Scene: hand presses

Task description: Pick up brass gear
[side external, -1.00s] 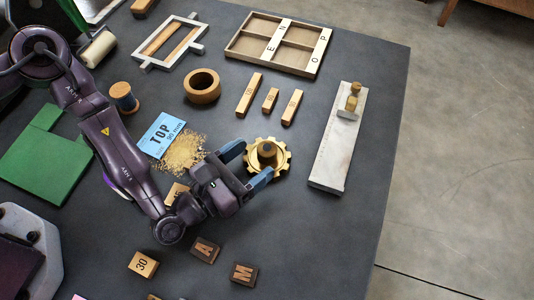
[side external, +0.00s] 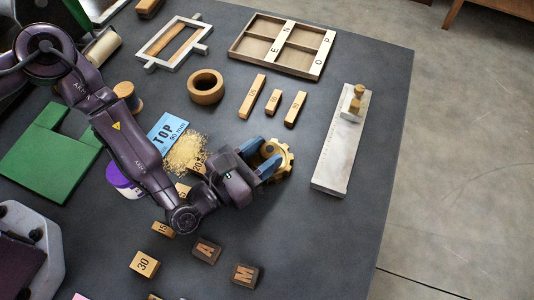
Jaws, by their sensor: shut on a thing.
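The brass gear (side external: 285,151) is a toothed gold disc with a raised hub, seen at the middle of the side external view. My gripper (side external: 266,162) has its blue-tipped fingers on the gear and is shut on it. The fingers partly hide the gear's left side and hub. I cannot tell whether the gear is clear of the table.
A wooden divided tray (side external: 236,46) stands at the back. Several small wooden bars (side external: 273,101) and a wooden ring (side external: 206,87) lie behind the gear. A pale ruled board (side external: 338,155) lies to its right. Letter blocks (side external: 207,249) sit in front. Dark table between them is bare.

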